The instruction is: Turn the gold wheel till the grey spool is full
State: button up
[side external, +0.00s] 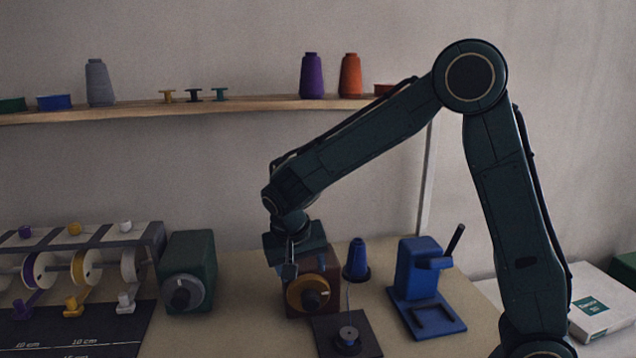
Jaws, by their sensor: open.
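The gold wheel (308,294) is on the front of a brown box (325,262), with a dark knob on its face. My gripper (289,271) is open and points down at the upper left of the gold wheel. It overlaps the box in this view, and I cannot tell whether it touches the wheel.
A green box with a grey wheel (182,293) stands to the left, beside a rack of ribbon reels (87,266). A blue cone (356,260) and a blue lever press (420,287) stand to the right. A shelf (260,104) with spools runs behind.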

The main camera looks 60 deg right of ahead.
aim_at(309, 296)
jog(key=shift+a+r+h, duration=0.2)
jog(key=shift+a+h, duration=0.1)
jog(key=shift+a, duration=0.1)
jog(key=x, duration=1.4)
jog(key=c, duration=1)
